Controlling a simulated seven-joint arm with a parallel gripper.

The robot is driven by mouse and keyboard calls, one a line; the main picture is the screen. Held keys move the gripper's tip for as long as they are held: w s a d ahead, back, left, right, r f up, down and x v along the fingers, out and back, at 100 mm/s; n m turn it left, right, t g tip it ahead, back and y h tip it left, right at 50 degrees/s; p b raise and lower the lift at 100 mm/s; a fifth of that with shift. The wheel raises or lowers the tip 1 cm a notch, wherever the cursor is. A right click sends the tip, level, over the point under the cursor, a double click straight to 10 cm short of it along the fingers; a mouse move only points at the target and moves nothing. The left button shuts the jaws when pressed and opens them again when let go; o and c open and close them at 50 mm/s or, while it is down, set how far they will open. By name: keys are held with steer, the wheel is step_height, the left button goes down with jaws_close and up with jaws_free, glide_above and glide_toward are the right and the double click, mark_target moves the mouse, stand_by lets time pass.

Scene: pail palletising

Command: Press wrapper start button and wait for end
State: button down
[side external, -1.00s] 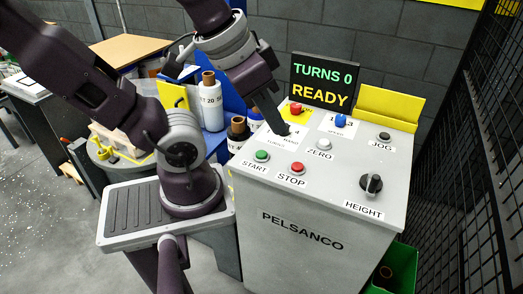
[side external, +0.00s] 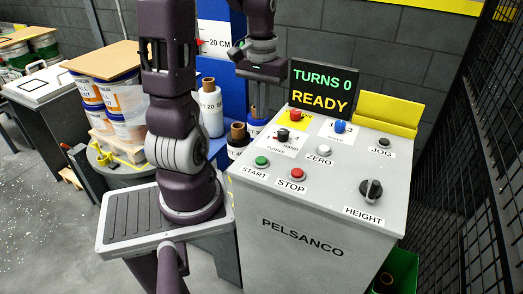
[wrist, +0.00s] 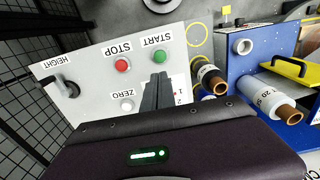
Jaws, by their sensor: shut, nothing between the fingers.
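The grey wrapper panel (side external: 320,185) carries a green START button (side external: 262,161) at its front left, with a red STOP button (side external: 298,173) beside it. The display (side external: 323,88) reads TURNS 0 and READY. My gripper (side external: 260,112) is shut and empty, pointing down near the panel's back left edge, apart from the START button. In the wrist view my shut fingertips (wrist: 158,78) appear just below the green START button (wrist: 159,56). White pails (side external: 122,105) with a board on top stand on the turntable (side external: 112,170) at the left.
Film rolls (side external: 210,108) stand behind. A mesh fence (side external: 480,150) bounds the right.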

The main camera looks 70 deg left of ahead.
mark_target(262, 159)
step_height(262, 159, down, 14)
steer(key=shift+r, duration=0.2)
stand_by(0.4)
